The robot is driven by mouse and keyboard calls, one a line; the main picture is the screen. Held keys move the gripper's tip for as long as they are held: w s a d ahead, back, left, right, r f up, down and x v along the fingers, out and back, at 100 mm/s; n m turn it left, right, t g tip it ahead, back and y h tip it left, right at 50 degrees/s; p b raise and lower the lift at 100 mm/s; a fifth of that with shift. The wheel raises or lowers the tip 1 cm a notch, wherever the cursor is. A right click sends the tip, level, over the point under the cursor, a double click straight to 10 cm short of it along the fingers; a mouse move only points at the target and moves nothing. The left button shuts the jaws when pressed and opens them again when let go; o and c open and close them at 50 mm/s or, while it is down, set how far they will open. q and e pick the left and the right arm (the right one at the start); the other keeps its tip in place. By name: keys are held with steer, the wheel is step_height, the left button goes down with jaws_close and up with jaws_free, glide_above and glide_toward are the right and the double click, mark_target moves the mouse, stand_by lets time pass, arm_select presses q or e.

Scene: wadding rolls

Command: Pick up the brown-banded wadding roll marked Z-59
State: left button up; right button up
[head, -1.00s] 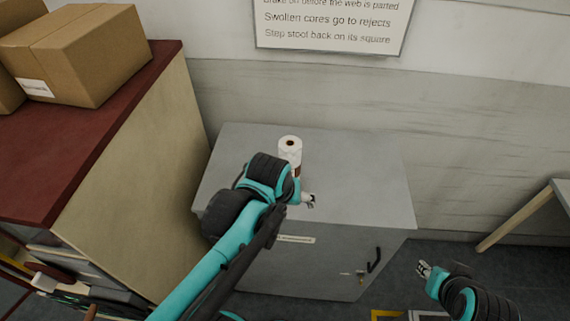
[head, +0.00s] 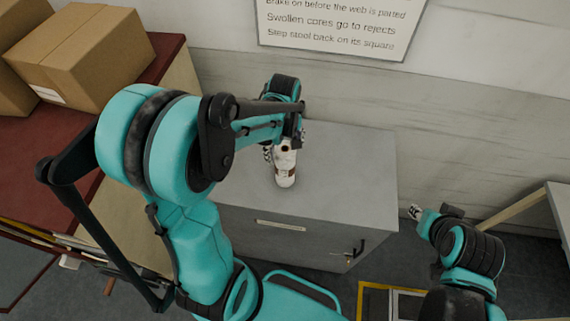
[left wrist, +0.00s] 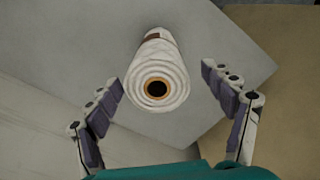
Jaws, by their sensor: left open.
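The white wadding roll (head: 285,171) stands upright on the grey cabinet top, with a bit of brown band showing low on its side. In the left wrist view the roll (left wrist: 160,80) is seen from its top end, with a dark core hole in an orange ring and a brown patch at its far end. No Z-59 mark is readable. My left gripper (left wrist: 162,88) is open, with one finger on each side of the roll and a gap on both sides. In the head view the left hand partly hides the roll's top. My right gripper (head: 416,212) is at the right, away from the cabinet.
The grey cabinet (head: 345,170) has a bare top around the roll and a black handle in front. Cardboard boxes (head: 85,60) sit on a dark red surface at the left. A wall sign (head: 340,25) hangs behind. A table's wooden leg (head: 515,210) is at the right.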

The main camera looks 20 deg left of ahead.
arm_select(q)
step_height(320, 180, down, 4)
steer(key=shift+w+d+r, duration=0.1)
steer(key=shift+w, duration=0.05)
steer(key=c, duration=1.3)
steer(key=shift+c, duration=0.3)
